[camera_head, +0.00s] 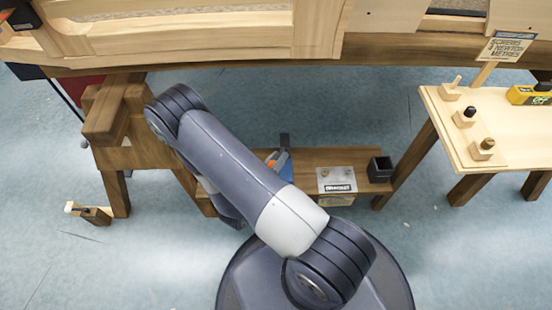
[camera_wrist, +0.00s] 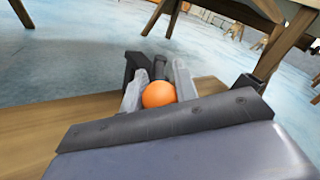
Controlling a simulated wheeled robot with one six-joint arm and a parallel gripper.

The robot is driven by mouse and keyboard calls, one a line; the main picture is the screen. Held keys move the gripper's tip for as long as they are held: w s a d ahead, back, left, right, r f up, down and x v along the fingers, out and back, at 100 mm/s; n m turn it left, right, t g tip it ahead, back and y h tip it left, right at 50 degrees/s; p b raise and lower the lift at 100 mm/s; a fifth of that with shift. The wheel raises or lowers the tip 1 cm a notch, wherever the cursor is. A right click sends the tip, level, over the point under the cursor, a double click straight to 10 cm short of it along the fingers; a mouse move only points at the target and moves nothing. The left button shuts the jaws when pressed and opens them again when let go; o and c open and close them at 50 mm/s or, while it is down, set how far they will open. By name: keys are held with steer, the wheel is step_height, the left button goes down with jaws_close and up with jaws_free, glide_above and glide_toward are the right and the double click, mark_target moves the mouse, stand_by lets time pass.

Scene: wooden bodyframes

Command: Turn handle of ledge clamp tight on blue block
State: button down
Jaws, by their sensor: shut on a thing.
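The ledge clamp (camera_head: 285,141) shows in the head view as a dark upright part at the low wooden bench, partly covered by my arm. A small orange part (camera_head: 271,158) and a blue piece, seemingly the blue block (camera_head: 286,168), show beside it. In the wrist view my gripper (camera_wrist: 160,86) has its two grey fingers on either side of the orange round handle (camera_wrist: 158,94) and is shut on it. A dark part of the clamp (camera_wrist: 134,64) stands just beyond the fingers. The clamp's contact with the block is hidden.
The low bench (camera_head: 318,157) carries a metal plate with a label (camera_head: 336,180) and an open black box (camera_head: 380,168) to the right. A side table (camera_head: 455,140) with small knobbed blocks stands further right. A large wooden frame (camera_head: 200,40) crosses the top.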

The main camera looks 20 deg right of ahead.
steer(key=c, duration=1.1)
jaws_free()
steer(key=shift+c, duration=0.2)
steer(key=p+v, duration=0.2)
steer(key=v, duration=0.8)
steer(key=shift+s+a, duration=0.25)
steer(key=shift+a, duration=0.1)
